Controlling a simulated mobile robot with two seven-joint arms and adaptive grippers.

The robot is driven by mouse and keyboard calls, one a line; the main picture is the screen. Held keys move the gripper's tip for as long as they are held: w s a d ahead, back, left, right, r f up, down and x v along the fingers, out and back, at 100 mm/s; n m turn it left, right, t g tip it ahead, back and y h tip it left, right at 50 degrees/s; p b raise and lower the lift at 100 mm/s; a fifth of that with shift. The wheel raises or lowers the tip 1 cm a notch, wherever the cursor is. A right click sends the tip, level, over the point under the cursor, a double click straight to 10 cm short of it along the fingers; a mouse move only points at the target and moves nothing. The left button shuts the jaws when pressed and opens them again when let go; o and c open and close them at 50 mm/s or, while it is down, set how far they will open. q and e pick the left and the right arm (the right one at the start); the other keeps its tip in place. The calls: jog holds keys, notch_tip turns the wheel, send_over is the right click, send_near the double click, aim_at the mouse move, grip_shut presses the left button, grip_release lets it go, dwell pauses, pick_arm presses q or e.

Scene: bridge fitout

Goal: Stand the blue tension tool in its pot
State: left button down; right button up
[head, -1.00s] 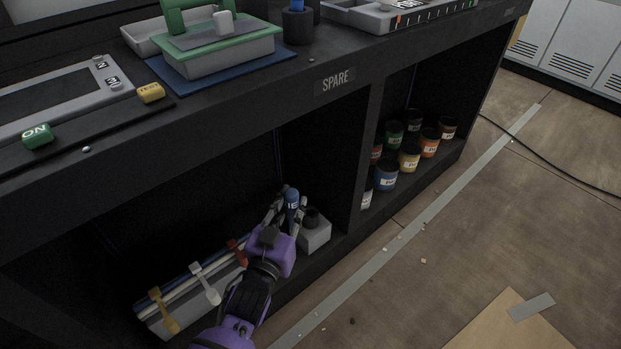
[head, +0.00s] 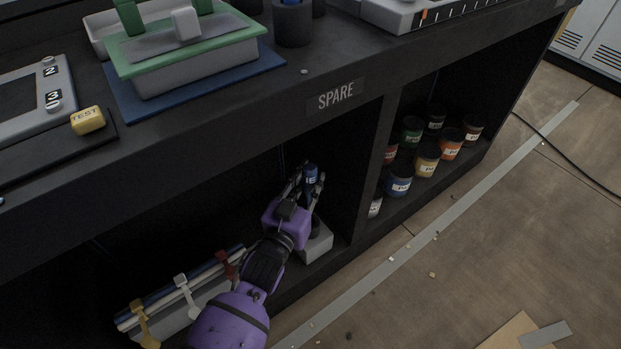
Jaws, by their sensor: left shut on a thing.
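My left gripper (head: 306,188) is shut on the blue tension tool (head: 311,178), inside the shelf bay under the SPARE label. The tool is roughly upright, with pale lettering near its top; the fingers hide part of it. A pale grey block (head: 318,245) with a dark round fitting on top stands on the shelf just below and behind the gripper, partly hidden by it. A dark round pot (head: 293,27) stands on the bench top with something blue in it. I cannot tell which of these is the tool's pot. My right gripper is not in view.
Several labelled paint pots (head: 427,160) stand in the right bay, beyond an upright divider (head: 370,170). Rolls with yellow, white and red straps (head: 181,283) lie at lower left. The bench front edge (head: 230,155) overhangs the bay. A green-rimmed box (head: 190,65) sits on the bench.

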aim_at(309, 200)
pick_arm(q)
jog(key=shift+r, duration=0.1)
notch_tip(309, 200, down, 6)
jog(key=b, duration=0.3)
jog(key=shift+f, duration=0.3)
dwell(0.4)
dwell(0.4)
